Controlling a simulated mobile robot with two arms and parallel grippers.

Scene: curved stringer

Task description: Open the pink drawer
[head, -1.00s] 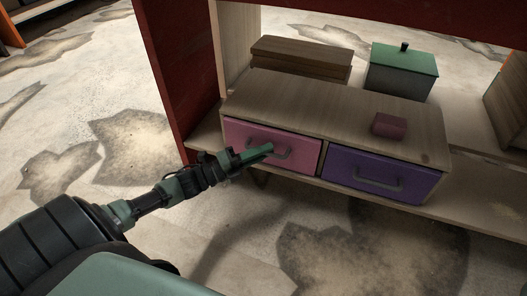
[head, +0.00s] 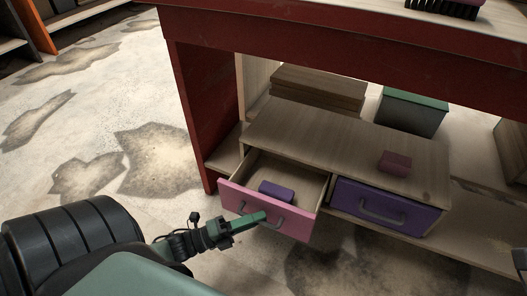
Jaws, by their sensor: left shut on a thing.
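The pink drawer (head: 240,207) is pulled out of the left side of the wooden drawer unit (head: 345,135). Its inside shows, with a purple block (head: 276,191) lying in it. The drawer has a grey bar handle on its front (head: 275,219). My left gripper (head: 262,216) reaches in from the lower left and is shut on the handle (head: 284,208). Its fingertips partly hide the handle. My right gripper is not clearly in view.
The purple drawer (head: 382,207) beside it is shut. A dull pink block (head: 395,163) lies on top of the unit. A wooden box (head: 318,87) and a green-lidded box (head: 411,111) stand behind. The red bench frame (head: 205,110) stands at the left and overhead.

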